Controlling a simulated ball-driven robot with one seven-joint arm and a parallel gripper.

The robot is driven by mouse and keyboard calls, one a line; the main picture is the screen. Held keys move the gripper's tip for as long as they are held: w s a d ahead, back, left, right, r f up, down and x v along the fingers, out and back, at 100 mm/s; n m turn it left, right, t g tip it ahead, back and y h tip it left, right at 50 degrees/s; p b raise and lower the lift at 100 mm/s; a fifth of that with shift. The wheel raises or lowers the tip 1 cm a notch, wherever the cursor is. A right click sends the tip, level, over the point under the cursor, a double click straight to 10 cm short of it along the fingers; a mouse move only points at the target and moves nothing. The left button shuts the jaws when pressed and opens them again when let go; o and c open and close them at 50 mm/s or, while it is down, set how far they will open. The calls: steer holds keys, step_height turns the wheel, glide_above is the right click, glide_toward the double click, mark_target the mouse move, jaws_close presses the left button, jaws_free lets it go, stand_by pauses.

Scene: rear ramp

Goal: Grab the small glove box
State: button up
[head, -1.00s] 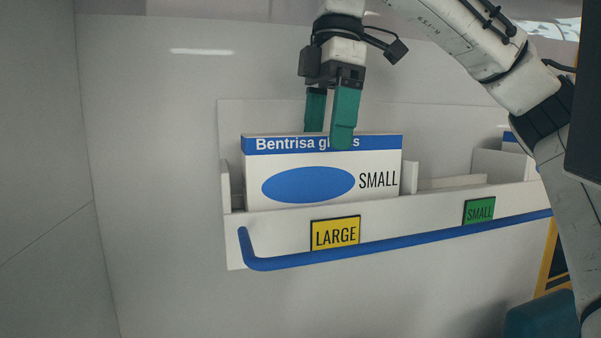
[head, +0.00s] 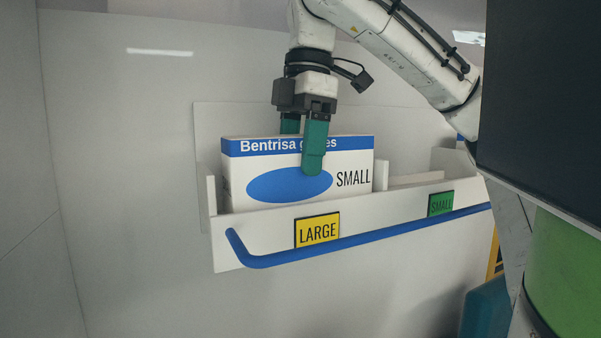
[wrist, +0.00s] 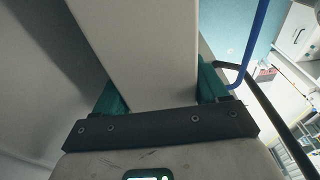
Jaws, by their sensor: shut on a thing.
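The small glove box (head: 352,160), white with a blue top band, a blue oval and the word SMALL, stands upright in the left compartment of the wall rack, behind the yellow LARGE label (head: 317,232). My gripper (head: 301,150) points down from above and is shut on the box, one green finger on its front face and the other behind it. In the wrist view the box (wrist: 145,50) fills the space between the two green fingers. The box's lower part is hidden by the rack's front wall.
The white rack (head: 375,219) has a blue rail (head: 340,244) along its front. A green SMALL label (head: 440,204) marks the right compartment, which looks low or empty near the divider. A dark panel (head: 545,90) blocks the right side of the view.

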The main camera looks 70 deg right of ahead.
steer(key=c, duration=0.7)
steer(key=shift+o, duration=0.2)
steer(key=shift+r, duration=0.1)
